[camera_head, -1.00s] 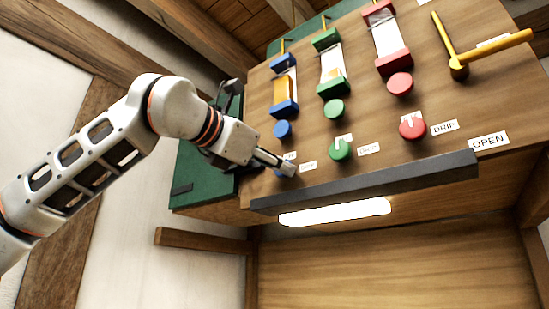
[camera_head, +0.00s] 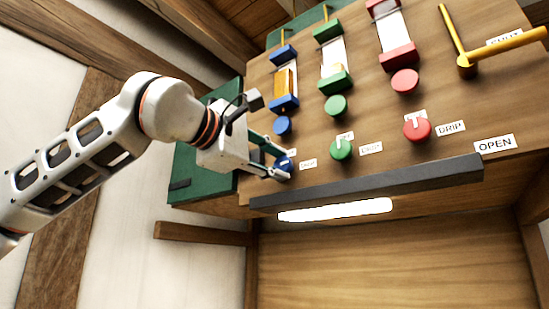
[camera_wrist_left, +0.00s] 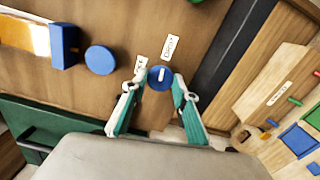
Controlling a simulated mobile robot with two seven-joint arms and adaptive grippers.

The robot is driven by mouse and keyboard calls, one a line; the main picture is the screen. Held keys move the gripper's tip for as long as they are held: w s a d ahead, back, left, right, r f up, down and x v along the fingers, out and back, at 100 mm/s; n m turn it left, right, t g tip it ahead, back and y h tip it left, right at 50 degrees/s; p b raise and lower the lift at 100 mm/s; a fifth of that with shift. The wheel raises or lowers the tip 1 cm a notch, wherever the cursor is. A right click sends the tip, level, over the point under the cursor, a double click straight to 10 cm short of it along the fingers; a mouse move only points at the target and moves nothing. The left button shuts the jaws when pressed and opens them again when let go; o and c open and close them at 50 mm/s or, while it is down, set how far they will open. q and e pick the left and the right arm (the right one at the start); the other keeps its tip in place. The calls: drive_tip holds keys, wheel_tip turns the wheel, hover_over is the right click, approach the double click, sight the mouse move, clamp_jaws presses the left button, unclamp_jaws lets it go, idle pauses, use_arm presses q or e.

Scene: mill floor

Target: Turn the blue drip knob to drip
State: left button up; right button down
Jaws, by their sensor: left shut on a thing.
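The blue drip knob (camera_wrist_left: 160,77) sits between the two fingertips of my left gripper (camera_wrist_left: 158,88) in the left wrist view. The fingers close on it from both sides. Its white mark runs nearly up and down in that view, with the DRIP label (camera_wrist_left: 171,47) just above it and the OFF label (camera_wrist_left: 140,67) to its upper left. In the head view, my left gripper (camera_head: 281,166) largely hides the blue knob (camera_head: 283,161) at the panel's lower left. A DRIP label (camera_head: 308,164) is to its right. My right gripper is not in view.
A green knob (camera_head: 341,149) and a red knob (camera_head: 417,127) sit along the same row to the right. Round blue (camera_head: 282,126), green and red buttons are above. A dark bar (camera_head: 370,185) runs along the panel's lower edge. A yellow lever (camera_head: 505,53) is at upper right.

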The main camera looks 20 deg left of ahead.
use_arm(q)
drive_tip(key=shift+r+m, duration=0.1)
drive_tip(key=shift+m, duration=0.7)
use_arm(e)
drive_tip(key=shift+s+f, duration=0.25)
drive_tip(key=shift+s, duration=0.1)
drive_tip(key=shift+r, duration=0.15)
use_arm(q)
drive_tip(key=o, duration=1)
drive_tip(key=shift+o, duration=0.5)
drive_tip(key=shift+w, duration=0.2)
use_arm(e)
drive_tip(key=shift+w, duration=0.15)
use_arm(q)
drive_tip(key=shift+s, duration=0.15)
